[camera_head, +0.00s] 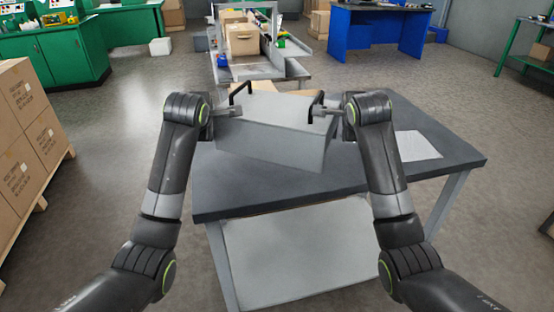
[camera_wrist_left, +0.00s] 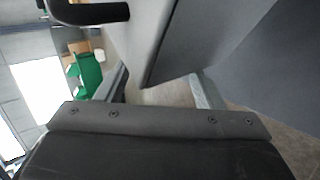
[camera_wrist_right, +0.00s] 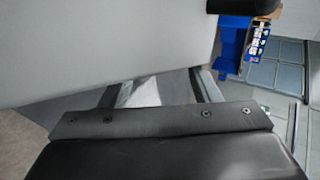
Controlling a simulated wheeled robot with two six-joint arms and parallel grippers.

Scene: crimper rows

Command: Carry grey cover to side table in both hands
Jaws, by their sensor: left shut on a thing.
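The grey cover (camera_head: 272,145), a large box-like piece with two black handles, is in front of me, slightly askew. I cannot tell whether it touches the dark-topped table (camera_head: 440,155) below it. My left gripper (camera_head: 238,111) is shut on the left handle (camera_head: 239,90). My right gripper (camera_head: 322,111) is at the right handle (camera_head: 316,97); its hold is unclear. The cover's side also fills part of the left wrist view (camera_wrist_left: 145,35) and the right wrist view (camera_wrist_right: 100,45). Handle parts show at the top of both wrist views.
A light sheet (camera_head: 416,145) lies on the table's right side. A lower shelf (camera_head: 300,250) is beneath. Behind stands a bench (camera_head: 285,70) with a carton (camera_head: 242,40). Stacked boxes (camera_head: 25,135) stand at left, a blue desk (camera_head: 375,30) at back right. Floor is open left of the table.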

